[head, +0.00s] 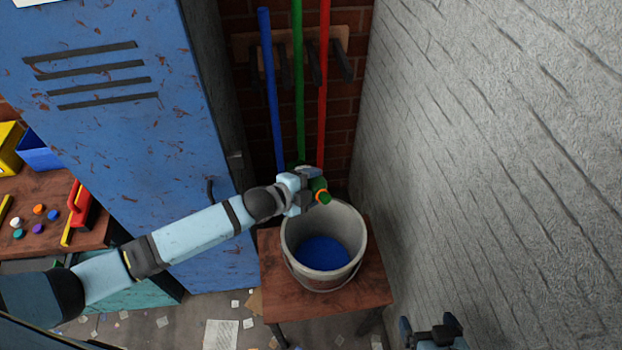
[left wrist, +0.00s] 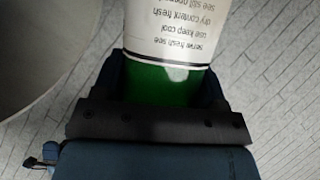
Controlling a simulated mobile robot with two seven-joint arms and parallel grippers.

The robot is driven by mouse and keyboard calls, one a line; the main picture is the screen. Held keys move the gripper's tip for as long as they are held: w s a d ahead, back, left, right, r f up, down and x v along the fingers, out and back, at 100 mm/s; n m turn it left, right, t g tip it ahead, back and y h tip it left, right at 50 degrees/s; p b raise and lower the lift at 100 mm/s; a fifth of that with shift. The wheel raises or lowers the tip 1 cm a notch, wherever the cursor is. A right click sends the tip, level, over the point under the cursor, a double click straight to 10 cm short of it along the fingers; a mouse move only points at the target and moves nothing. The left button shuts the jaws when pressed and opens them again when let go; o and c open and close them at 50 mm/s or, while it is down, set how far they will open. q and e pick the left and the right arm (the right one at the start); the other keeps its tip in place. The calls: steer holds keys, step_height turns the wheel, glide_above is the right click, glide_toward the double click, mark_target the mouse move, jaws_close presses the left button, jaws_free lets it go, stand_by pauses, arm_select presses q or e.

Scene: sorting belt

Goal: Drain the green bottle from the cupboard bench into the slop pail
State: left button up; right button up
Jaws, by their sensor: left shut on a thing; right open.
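The green bottle (head: 320,190) is in my left gripper (head: 307,188), which is shut on it. The bottle is tilted, with its orange-ringed end over the rim of the grey slop pail (head: 355,222). The pail stands on a small wooden stool and has blue inside at its bottom. In the left wrist view the bottle (left wrist: 160,82) shows green glass and a white printed label, with the pail (left wrist: 35,50) at the left. I cannot see whether liquid is running out. My right gripper (head: 432,325) is open and empty at the bottom edge, right of the stool.
The wooden stool (head: 282,291) stands by a white brick wall (head: 490,150). A blue locker (head: 110,100) is on the left. Blue, green and red poles (head: 298,90) hang behind the pail. A wooden bench (head: 35,240) with coloured caps is at far left. Paper scraps litter the floor.

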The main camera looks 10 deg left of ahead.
mark_target(318, 186)
arm_select(q)
steer(key=r, duration=0.1)
steer(key=r+n+g+p, duration=0.1)
steer(key=r+p, duration=0.1)
steer(key=shift+s+d+r+n+h, duration=0.1)
steer(key=shift+s+d+n+h, duration=0.2)
steer(key=shift+s+n+h, duration=0.1)
steer(key=shift+s+d+r+n+g+h, duration=0.4)
steer(key=shift+s+d+n+g+h, duration=0.15)
steer(key=shift+s+n+g, duration=0.35)
steer(key=s+d+n+g+b, duration=0.1)
steer(key=b, duration=0.1)
steer(key=s+d+n+h+b, duration=0.1)
steer(key=n+b, duration=0.1)
steer(key=b, duration=0.1)
steer(key=shift+s+f+g, duration=0.15)
steer(key=shift+f+g, duration=0.15)
steer(key=shift+g, duration=0.1)
steer(key=shift+s+d+r+n+h+b, duration=0.15)
steer(key=shift+s+d+n+h+b, duration=0.15)
steer(key=shift+n+h+b, duration=0.15)
steer(key=shift+s+r, duration=0.1)
steer(key=shift+r, duration=0.05)
arm_select(e)
step_height(318, 186, down, 3)
steer(key=shift+a+r, duration=0.1)
arm_select(q)
steer(key=shift+d, duration=0.15)
arm_select(e)
steer(key=shift+w, duration=0.1)
